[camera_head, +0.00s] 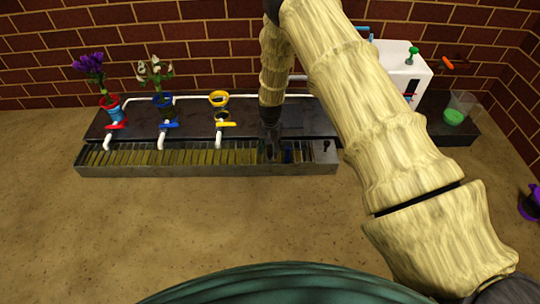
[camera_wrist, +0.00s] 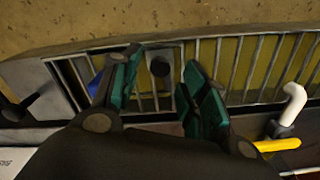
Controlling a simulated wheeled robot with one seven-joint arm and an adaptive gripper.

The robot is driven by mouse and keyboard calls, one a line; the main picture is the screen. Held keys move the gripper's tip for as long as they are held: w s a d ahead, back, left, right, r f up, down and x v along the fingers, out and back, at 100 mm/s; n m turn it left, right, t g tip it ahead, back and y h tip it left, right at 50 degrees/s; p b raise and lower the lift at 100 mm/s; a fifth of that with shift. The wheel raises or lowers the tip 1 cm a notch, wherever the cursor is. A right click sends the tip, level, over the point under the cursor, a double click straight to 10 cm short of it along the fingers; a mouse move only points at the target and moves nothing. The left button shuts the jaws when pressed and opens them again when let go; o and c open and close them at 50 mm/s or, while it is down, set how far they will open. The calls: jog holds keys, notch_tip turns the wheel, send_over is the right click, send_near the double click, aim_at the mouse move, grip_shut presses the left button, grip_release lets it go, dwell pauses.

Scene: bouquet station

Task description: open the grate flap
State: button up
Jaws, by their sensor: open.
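The grate (camera_head: 160,157) runs along the front trough of the station, with pale bars over a yellowish bottom. In the wrist view, what looks like the grate flap (camera_wrist: 160,91) is a short barred section carrying a grey plate with a round black knob (camera_wrist: 160,66). My gripper (camera_wrist: 160,72) is open, its green-padded fingers on either side of the knob with gaps visible. I cannot tell how far above the knob the fingertips are. In the head view my gripper (camera_head: 273,150) points down over the right part of the grate and hides the knob. The flap looks flush with the grate.
A grey end plate (camera_head: 325,150) with a dark upright handle is right of the flap. Red, blue and yellow taps (camera_head: 225,125) stand left. Behind are flower vases (camera_head: 113,112), a white machine (camera_head: 395,65) and a green-filled cup (camera_head: 456,112). The front counter is clear.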

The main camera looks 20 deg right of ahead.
notch_tip(320, 180, down, 2)
jog(key=shift+f+b, duration=0.2)
jog(key=shift+b, duration=0.15)
jog(key=shift+c, duration=0.2)
grip_shut()
jog(key=shift+r, duration=0.2)
